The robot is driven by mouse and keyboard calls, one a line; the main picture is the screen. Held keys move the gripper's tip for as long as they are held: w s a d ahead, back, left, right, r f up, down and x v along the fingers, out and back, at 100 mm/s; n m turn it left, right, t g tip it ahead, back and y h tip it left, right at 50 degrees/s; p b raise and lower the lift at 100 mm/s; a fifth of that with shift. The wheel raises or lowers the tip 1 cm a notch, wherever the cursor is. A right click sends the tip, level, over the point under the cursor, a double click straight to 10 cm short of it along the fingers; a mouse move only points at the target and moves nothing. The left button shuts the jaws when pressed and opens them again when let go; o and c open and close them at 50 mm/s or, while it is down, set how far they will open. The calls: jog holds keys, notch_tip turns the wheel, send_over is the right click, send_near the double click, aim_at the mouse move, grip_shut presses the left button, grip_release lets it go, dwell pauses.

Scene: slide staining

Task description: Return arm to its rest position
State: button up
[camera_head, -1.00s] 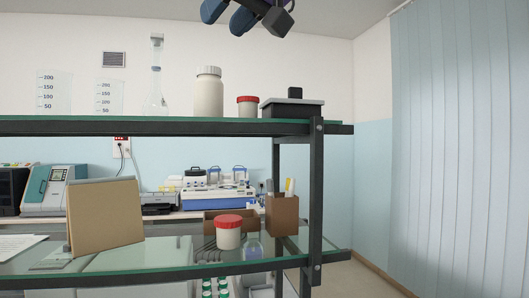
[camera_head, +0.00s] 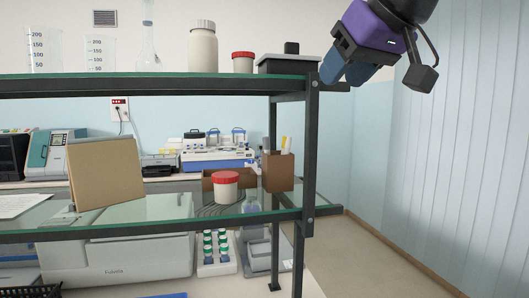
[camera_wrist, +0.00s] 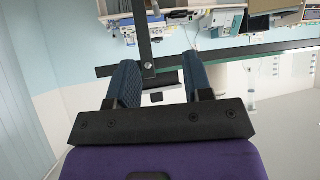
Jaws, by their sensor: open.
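My gripper (camera_head: 345,72) hangs in the upper right of the head view, in front of the right end of the shelf rack. It has a purple body, a black palm and blue fingers. In the wrist view my gripper (camera_wrist: 160,85) shows its two blue fingers spread apart, with nothing held between them. Part of the shelf and a dark object show beyond the fingers there. My gripper appears apart from the shelf, though the exact gap is hard to tell.
The glass shelf rack (camera_head: 312,150) fills the left and middle. Its top holds beakers (camera_head: 44,52), a white bottle (camera_head: 202,48) and a red-capped jar (camera_head: 243,63). Another red-capped jar (camera_head: 226,190) and a brown box (camera_head: 278,172) stand below. Free room lies right, before the blinds (camera_head: 460,150).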

jog(key=s+d+f+m+g+h, duration=0.1)
jog(key=s+d+f+m+h, duration=0.1)
jog(key=s+d+f, duration=0.4)
jog(key=s+d+f+m+g+h, duration=0.2)
jog(key=s+d+f, duration=0.5)
jog(key=d+f, duration=0.5)
notch_tip(320, 180, down, 6)
jog(key=shift+m+g+h, duration=0.3)
jog(key=shift+m+h, duration=0.1)
jog(key=shift+m, duration=0.3)
